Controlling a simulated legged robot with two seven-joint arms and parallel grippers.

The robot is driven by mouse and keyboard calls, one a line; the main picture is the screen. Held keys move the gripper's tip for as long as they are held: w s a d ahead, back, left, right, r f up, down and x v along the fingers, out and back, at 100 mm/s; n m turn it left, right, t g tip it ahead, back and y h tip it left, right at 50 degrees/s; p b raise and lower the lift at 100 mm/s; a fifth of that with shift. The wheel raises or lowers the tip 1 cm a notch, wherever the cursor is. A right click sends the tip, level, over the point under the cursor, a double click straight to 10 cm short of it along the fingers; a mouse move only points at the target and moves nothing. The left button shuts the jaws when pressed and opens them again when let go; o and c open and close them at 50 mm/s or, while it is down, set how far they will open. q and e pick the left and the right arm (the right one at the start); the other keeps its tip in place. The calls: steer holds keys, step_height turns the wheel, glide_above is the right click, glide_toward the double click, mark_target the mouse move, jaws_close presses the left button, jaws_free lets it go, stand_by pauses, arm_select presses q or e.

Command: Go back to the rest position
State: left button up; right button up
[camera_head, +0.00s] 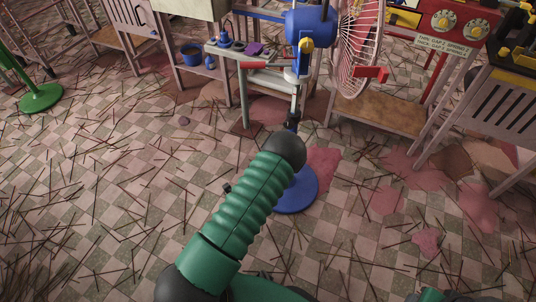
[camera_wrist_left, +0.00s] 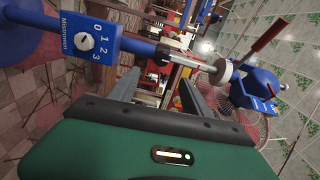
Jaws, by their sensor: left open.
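My left gripper (camera_wrist_left: 160,88) is open in the left wrist view, its two grey fingers apart with nothing seen held between them. In the head view my green ribbed left arm reaches up from the bottom centre, and its gripper cannot be made out there. The blue fan (camera_head: 310,27) stands beyond the arm's black end, its round blue base (camera_head: 296,192) partly hidden by the arm. In the left wrist view a blue dial box (camera_wrist_left: 88,40) marked 0 to 3 is close to the fingers. I do not see my right gripper.
A bench (camera_head: 252,62) with small tools stands behind the fan. A red panel with dials (camera_head: 443,24) is at the upper right, and a green round base (camera_head: 41,98) at the left. Thin sticks litter the tiled floor (camera_head: 110,180), which is otherwise open at left.

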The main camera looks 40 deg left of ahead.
arm_select(q)
steer(key=shift+s+d, duration=0.15)
steer(key=shift+s, duration=0.4)
steer(key=shift+w, duration=0.1)
